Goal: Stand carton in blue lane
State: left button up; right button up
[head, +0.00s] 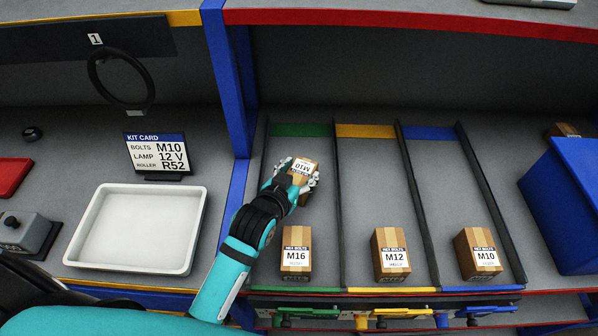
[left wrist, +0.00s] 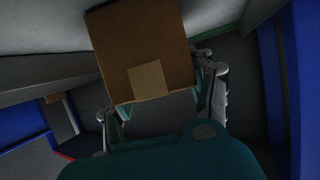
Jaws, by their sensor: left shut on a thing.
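My left gripper (head: 298,172) is shut on a small brown carton (head: 304,166) with a white M10 label, which reads upside down in the head view. They are over the rear half of the green lane (head: 300,131); I cannot tell how high the carton is. In the left wrist view, the held carton (left wrist: 140,45) shows a plain brown face with a tape patch, between the fingers. The blue lane (head: 437,170) is the rightmost lane, with an M10 carton (head: 480,254) at its front and bare floor behind it. My right gripper is not in view.
An M16 carton (head: 296,253) stands at the green lane's front and an M12 carton (head: 391,254) at the yellow lane's front. Dark dividers (head: 415,195) separate the lanes. A blue bin (head: 565,200) stands at the right. A white tray (head: 137,228) and kit card (head: 157,153) are at the left.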

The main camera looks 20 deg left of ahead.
pick_arm(q)
jog(key=o, duration=1.5)
jog(key=shift+s, duration=0.1)
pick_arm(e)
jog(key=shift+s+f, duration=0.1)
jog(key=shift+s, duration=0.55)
